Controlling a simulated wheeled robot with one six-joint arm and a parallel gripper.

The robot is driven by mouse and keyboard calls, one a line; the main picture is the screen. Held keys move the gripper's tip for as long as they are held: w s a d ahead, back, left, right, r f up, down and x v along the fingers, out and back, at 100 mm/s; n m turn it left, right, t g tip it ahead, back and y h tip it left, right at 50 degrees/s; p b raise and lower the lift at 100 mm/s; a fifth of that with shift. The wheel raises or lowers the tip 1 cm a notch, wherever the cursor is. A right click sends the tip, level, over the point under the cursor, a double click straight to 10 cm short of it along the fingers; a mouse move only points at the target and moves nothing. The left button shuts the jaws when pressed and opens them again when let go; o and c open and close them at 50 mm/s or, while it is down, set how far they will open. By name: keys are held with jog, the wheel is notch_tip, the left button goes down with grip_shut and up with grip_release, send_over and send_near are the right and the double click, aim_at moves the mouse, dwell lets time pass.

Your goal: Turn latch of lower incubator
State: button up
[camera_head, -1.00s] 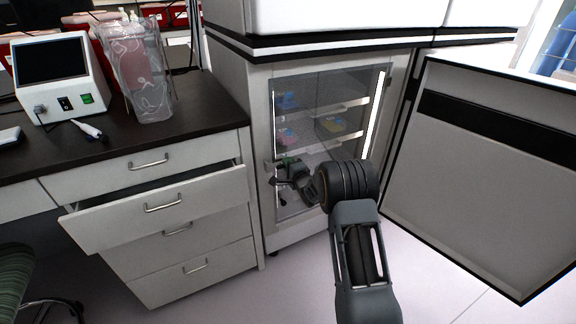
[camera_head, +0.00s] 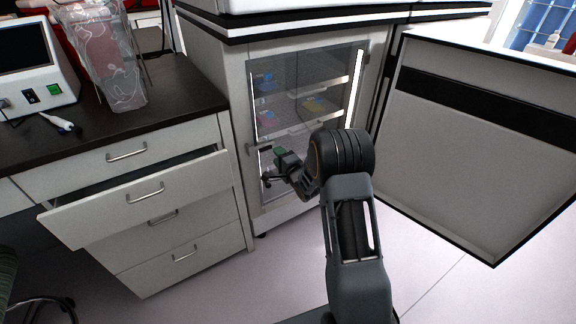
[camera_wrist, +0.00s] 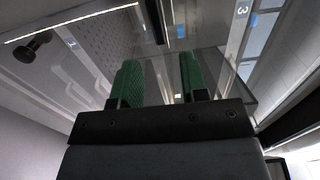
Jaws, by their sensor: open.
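The lower incubator (camera_head: 243,105) has a closed inner glass door (camera_head: 322,78) in a grey frame. Its small dark latch (camera_head: 252,148) sticks out at the door's left edge. In the wrist view a dark knob (camera_wrist: 33,47), which looks like this latch, shows at the upper left, beside the fingers. My gripper (camera_head: 273,167) is open in front of the glass, just right of and below the latch. Its two green-padded fingers (camera_wrist: 161,78) are apart with nothing between them. No contact with the latch shows.
The incubator's outer door (camera_head: 480,150) stands wide open at the right. At the left, one drawer (camera_head: 140,195) of the bench is pulled partly out, close to the incubator. Shelves with small coloured items (camera_head: 316,104) show behind the glass. Floor in front is clear.

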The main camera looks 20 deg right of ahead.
jog(key=v, duration=0.7)
dwell(0.4)
